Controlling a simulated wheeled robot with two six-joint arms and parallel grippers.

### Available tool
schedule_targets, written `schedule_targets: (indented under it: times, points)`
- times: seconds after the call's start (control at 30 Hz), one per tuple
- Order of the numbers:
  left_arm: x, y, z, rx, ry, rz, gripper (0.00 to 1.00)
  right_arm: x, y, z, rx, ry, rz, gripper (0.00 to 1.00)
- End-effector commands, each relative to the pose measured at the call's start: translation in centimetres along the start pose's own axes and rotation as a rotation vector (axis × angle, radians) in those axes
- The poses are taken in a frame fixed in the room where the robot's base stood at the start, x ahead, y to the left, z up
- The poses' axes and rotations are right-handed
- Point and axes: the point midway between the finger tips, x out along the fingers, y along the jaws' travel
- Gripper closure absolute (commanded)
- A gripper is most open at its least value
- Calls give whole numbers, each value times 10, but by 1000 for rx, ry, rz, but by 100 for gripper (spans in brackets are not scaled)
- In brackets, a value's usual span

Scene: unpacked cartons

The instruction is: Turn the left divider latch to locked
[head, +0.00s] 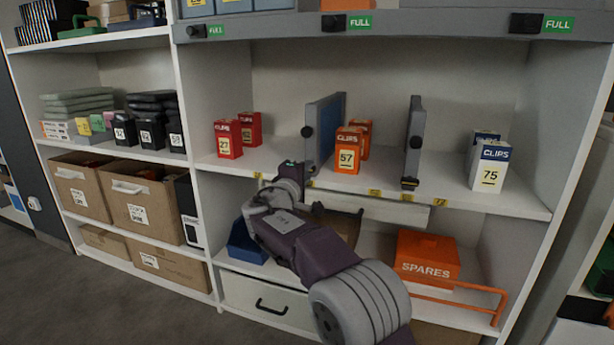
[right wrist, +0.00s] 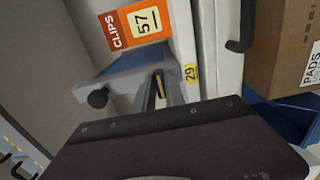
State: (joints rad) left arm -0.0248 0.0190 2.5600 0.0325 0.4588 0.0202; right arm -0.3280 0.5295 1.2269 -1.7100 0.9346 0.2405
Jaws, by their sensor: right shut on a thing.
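The left divider (head: 324,127) is an upright grey-framed panel with a blue face and a round black knob on its front edge. It also shows in the right wrist view (right wrist: 135,72). My right gripper (head: 297,180) is at the foot of its front edge, at the shelf lip. In the right wrist view my right gripper (right wrist: 160,92) is shut on a small dark piece with a yellow stripe, the left divider latch (right wrist: 160,86). The latch is mostly hidden by the fingers, so I cannot tell its exact angle. My left gripper is not in view.
The right divider (head: 415,135) has a dark latch (head: 409,183) at its foot. An orange clips box marked 57 (head: 348,152) stands between the dividers. Red boxes (head: 229,139) stand left, white-blue boxes (head: 489,166) right. Below are an orange SPARES box (head: 428,258) and a blue bin (head: 245,245).

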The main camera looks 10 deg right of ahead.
Motion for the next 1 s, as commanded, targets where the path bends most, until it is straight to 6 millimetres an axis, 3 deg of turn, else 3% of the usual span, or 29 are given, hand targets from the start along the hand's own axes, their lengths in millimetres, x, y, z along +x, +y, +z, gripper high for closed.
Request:
schedule_targets:
  times: [0.4,0.43,0.5,0.83,1.0]
  points:
    - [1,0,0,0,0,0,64,0,-1,0,8,-1,-2,100]
    - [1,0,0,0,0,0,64,0,-1,0,8,-1,-2,80]
    - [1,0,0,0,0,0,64,0,-1,0,8,-1,-1,64]
    - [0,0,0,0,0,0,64,-3,1,0,7,0,-1,64]
    - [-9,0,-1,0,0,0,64,-35,4,-1,5,4,-1,64]
